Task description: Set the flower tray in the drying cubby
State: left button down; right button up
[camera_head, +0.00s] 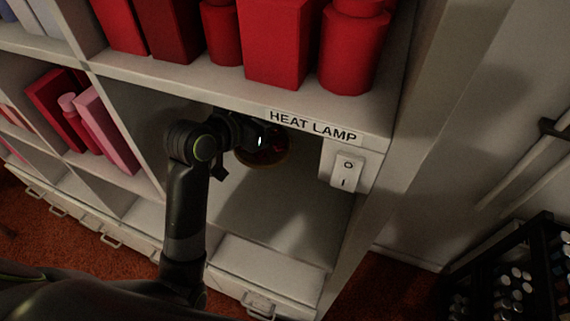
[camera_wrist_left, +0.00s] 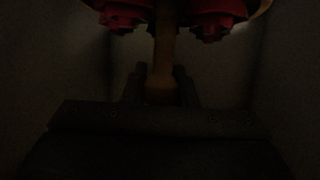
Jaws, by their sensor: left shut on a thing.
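My left gripper (camera_head: 262,140) reaches into the cubby (camera_head: 290,205) under the heat lamp label. The wrist and the cubby's shadow hide much of it. In the left wrist view the gripper (camera_wrist_left: 160,88) is shut on the brownish handle of the flower tray (camera_wrist_left: 165,50). Red flowers (camera_wrist_left: 210,22) sit at the top of that dark view. In the head view a small part of the round tray (camera_head: 266,162) shows past the gripper, inside the cubby. I cannot tell whether the tray touches the cubby floor. My right gripper is not in view.
A heat lamp label (camera_head: 312,126) is on the shelf edge above the opening, with a white rocker switch (camera_head: 346,171) to its right. Red boxes and jars (camera_head: 275,42) stand on the shelf above. Pink and red items (camera_head: 92,125) fill the compartment to the left.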

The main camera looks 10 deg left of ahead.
aim_at(274, 144)
pick_arm(q)
jog(key=shift+w+d+r, duration=0.3)
jog(key=shift+d+r, duration=0.05)
jog(key=shift+d, duration=0.05)
jog(key=shift+w+f, duration=0.15)
jog(key=shift+f, duration=0.15)
notch_tip(274, 144, down, 5)
jog(key=shift+f+b, duration=0.15)
jog(key=shift+b, duration=0.3)
jog(key=shift+f, duration=2)
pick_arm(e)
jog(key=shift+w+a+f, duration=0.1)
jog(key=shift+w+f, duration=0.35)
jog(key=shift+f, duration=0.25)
pick_arm(q)
jog(key=shift+b, duration=0.3)
jog(key=c, duration=1.2)
grip_release()
jog(key=shift+f, duration=0.1)
jog(key=shift+o, duration=0.2)
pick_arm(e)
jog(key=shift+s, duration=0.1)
